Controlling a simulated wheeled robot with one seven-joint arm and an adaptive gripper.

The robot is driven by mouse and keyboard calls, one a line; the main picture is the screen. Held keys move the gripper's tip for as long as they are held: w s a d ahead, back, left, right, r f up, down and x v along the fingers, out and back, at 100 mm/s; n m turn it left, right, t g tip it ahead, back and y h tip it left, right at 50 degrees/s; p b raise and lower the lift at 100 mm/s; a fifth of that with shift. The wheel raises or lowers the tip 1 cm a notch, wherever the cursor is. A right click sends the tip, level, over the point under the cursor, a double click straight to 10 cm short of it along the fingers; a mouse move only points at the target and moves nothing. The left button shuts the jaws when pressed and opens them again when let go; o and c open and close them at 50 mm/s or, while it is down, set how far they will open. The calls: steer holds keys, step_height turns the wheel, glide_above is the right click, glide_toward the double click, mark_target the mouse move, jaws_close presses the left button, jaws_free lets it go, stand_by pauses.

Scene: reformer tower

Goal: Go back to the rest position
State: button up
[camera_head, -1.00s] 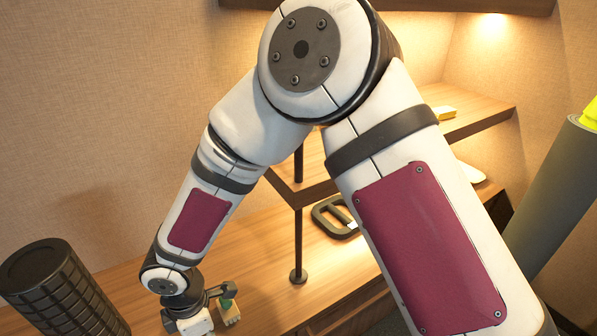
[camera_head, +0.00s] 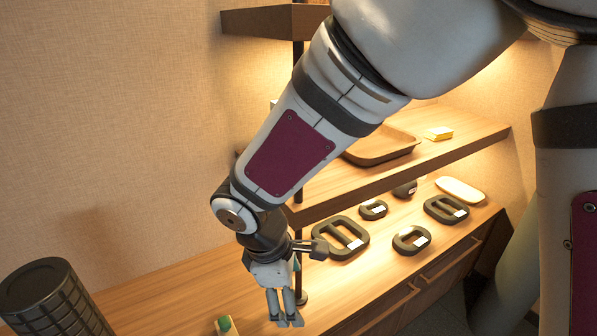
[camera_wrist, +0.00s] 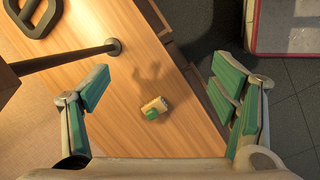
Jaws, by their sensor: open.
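My gripper (camera_head: 284,310) hangs above the front part of the wooden counter (camera_head: 190,290) in the head view. In the wrist view its two green-padded fingers (camera_wrist: 165,95) are spread wide with nothing between them. A small pale block with a green top (camera_head: 225,326) lies on the counter at the bottom edge of the head view, to the left of my gripper. It also shows in the wrist view below the open fingers, apart from them.
A black ribbed roller (camera_head: 50,300) stands at the left. A thin dark post (camera_head: 298,190) rises close behind my gripper to the shelf (camera_head: 330,195). Several black weights (camera_head: 412,239) lie on the counter to the right.

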steer(key=s+d+r+m+h, duration=0.1)
steer(key=s+d+r+m, duration=0.25)
steer(key=d+r, duration=0.35)
steer(key=s+d+r+m, duration=0.3)
steer(key=d+r+m, duration=0.15)
steer(key=d, duration=0.45)
steer(key=s+d+r+m+y, duration=0.1)
steer(key=s+m, duration=0.3)
steer(key=s, duration=0.4)
steer(key=s+d+r+m+y, duration=0.2)
steer(key=s+d+m, duration=0.1)
steer(key=s+m, duration=0.2)
steer(key=s, duration=0.2)
steer(key=shift+s+d+r+g, duration=0.3)
steer(key=shift+s+d+g, duration=0.1)
step_height(320, 180, up, 22)
steer(key=t+p, duration=0.3)
steer(key=p, duration=1.7)
steer(key=shift+w+a+p, duration=0.1)
steer(key=shift+p, duration=0.25)
steer(key=shift+c, duration=0.3)
